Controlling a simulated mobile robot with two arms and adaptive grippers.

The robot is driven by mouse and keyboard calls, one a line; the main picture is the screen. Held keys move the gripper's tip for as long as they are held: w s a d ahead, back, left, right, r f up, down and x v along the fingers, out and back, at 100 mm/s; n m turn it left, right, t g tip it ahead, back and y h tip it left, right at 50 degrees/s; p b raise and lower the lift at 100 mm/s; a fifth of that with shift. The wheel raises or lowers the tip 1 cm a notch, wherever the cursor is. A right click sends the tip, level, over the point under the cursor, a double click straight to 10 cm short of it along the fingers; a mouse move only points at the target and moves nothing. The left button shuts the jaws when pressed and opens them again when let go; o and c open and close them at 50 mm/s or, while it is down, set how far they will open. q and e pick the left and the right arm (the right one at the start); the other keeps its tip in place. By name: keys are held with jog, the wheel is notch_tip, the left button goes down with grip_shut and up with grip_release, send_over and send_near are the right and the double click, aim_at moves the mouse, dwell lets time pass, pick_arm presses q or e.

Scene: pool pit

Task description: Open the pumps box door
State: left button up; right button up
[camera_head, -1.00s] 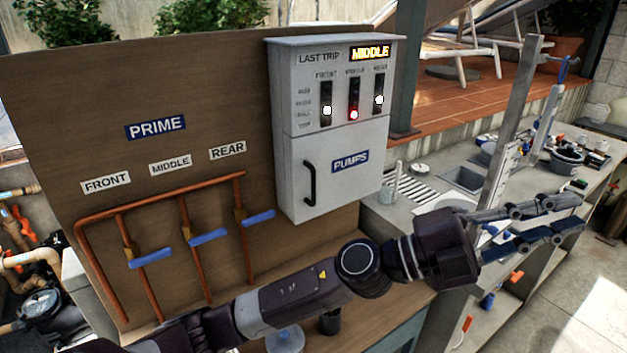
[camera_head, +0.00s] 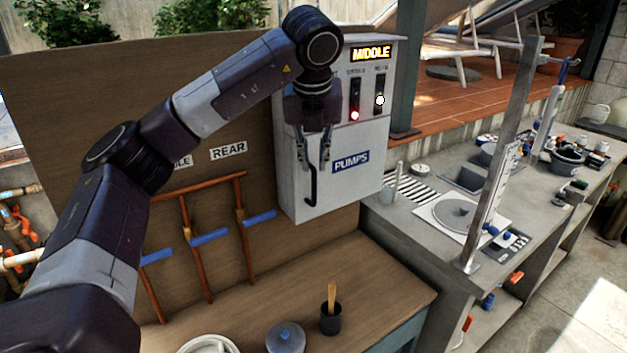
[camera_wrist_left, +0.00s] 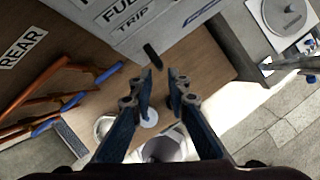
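The grey pumps box (camera_head: 352,205) is on the wooden panel, its door shut and marked PUMPS. The black door handle (camera_head: 312,190) is a vertical bar at the door's left side, its upper part overlapped by my gripper. My left gripper (camera_head: 313,164) points down in front of the handle's upper end, fingers apart. In the left wrist view the handle (camera_wrist_left: 152,55) shows as a dark bar just beyond the open fingertips (camera_wrist_left: 161,76), nearer the left finger. I cannot tell whether the fingers touch it. My right gripper is in neither view.
Copper pipes (camera_head: 209,270) with blue levers are left of the box. The wooden bench (camera_head: 385,290) below holds a black cup (camera_head: 331,318) with a wooden utensil and a grey lidded pot (camera_head: 286,338). A concrete counter (camera_head: 400,210) is at right.

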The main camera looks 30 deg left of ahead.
aim_at(314, 176)
pick_arm(q)
jog(key=p+x, duration=0.2)
jog(key=x, duration=0.5)
jog(key=shift+s+a, duration=0.1)
jog(key=shift+a, duration=0.05)
jog(key=shift+f, duration=0.35)
grip_shut()
